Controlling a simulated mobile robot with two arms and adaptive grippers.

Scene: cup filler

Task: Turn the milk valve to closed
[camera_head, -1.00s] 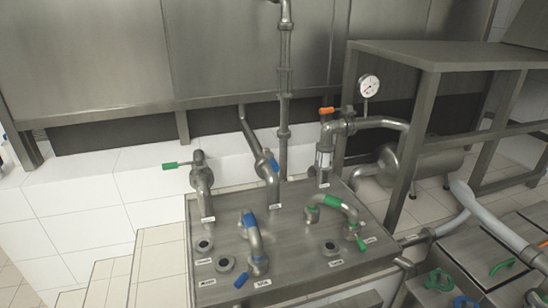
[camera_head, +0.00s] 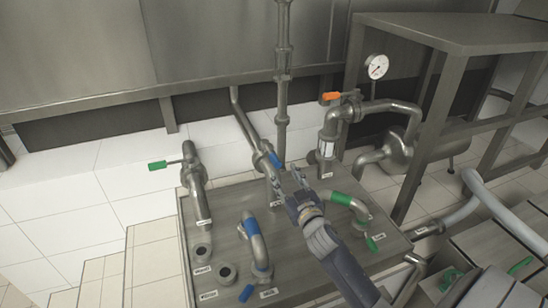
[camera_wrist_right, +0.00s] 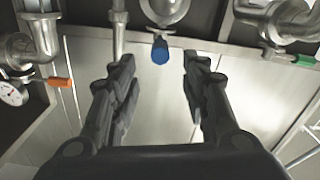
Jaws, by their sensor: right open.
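My right gripper (camera_head: 286,182) is open and empty over the steel table, close to the blue-handled valve (camera_head: 275,160) on the back middle pipe. In the right wrist view the blue handle (camera_wrist_right: 160,50) lies ahead between the two open fingers (camera_wrist_right: 158,70), apart from both. A green-handled valve (camera_head: 158,165) is on the back left pipe. An orange-handled valve (camera_head: 331,96) is on the back right pipe. The labels are too small to read, so I cannot tell which valve is marked milk. My left gripper is not in view.
The steel table (camera_head: 225,225) also carries a blue-marked bent pipe (camera_head: 252,228) and a green-marked bent pipe (camera_head: 342,199), each with a small handle, and open ports. A gauge (camera_head: 377,66) and a steel frame stand at the right. Tiled ledges are clear at the left.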

